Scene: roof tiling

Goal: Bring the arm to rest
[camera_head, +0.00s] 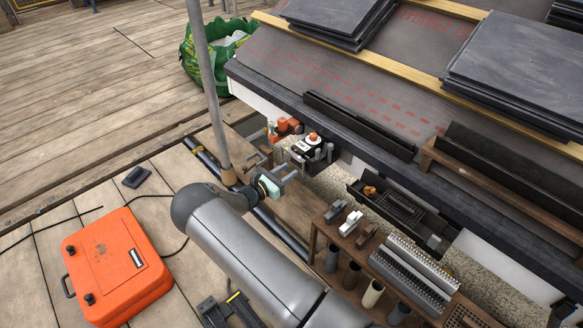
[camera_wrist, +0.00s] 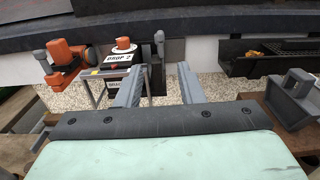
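My gripper (camera_head: 286,172) is in front of the roof's lower edge in the head view. In the wrist view my gripper (camera_wrist: 160,80) shows two grey fingers spread apart, with nothing held between them. Beyond the fingers stands a black and white box labelled DROP 2 (camera_wrist: 118,67) with an orange knob on top. This box (camera_head: 308,147) also shows in the head view, just past my fingertips. I cannot tell for certain whether the fingers touch anything.
An orange tool (camera_wrist: 65,60) sits left of the box. A dark tray (camera_head: 400,207) hangs below the roof edge. A wooden rack (camera_head: 318,222) with grey blocks and tubes stands at right. Slate stacks (camera_head: 520,65) lie on the roof. An orange case (camera_head: 115,265) lies on the deck.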

